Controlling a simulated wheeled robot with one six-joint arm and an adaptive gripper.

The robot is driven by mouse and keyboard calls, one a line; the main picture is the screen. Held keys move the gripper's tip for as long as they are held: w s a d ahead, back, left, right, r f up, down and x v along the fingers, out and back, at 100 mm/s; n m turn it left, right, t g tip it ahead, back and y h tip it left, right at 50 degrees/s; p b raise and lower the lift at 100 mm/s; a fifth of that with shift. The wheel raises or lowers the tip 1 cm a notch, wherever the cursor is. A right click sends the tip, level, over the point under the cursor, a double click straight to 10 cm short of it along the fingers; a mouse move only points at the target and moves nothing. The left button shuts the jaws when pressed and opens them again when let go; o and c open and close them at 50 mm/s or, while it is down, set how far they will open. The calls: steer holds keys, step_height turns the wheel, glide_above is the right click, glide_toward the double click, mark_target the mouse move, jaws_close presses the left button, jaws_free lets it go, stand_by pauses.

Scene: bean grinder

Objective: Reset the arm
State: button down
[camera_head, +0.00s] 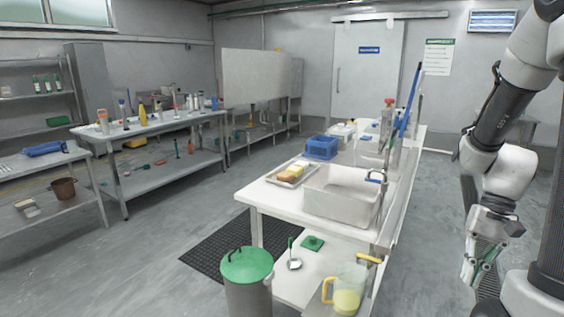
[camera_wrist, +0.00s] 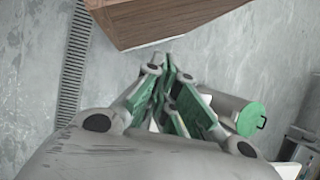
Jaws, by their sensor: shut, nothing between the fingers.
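My gripper (camera_head: 474,276) hangs pointing down at the right side of the head view, over the floor and apart from the table. In the wrist view, my gripper (camera_wrist: 170,72) has its green-padded fingers together with nothing between them. My arm is folded, with its upper links rising at the right edge of the head view. No bean grinder can be made out clearly in either view.
A white table (camera_head: 262,192) holds a metal basin (camera_head: 340,206), a tray (camera_head: 292,176) and a blue crate (camera_head: 321,148). A green-lidded bin (camera_head: 247,266) stands before it. A wooden box-like thing (camera_wrist: 150,20) shows in the wrist view. Floor (camera_head: 150,245) at left is clear.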

steer(key=s+a+r+n+t+h, duration=0.2)
steer(key=r+n+t, duration=0.1)
steer(key=r, duration=0.5)
steer(key=s+a+r+n+t+h, duration=0.1)
steer(key=a+r+n+t, duration=0.1)
steer(key=r, duration=0.6)
steer(key=n+t, duration=0.1)
steer(key=t, duration=0.1)
steer(key=shift+s+a+r+t+h, duration=0.2)
steer(key=shift+s+r+t+h, duration=0.15)
steer(key=shift+s+t+h, duration=0.05)
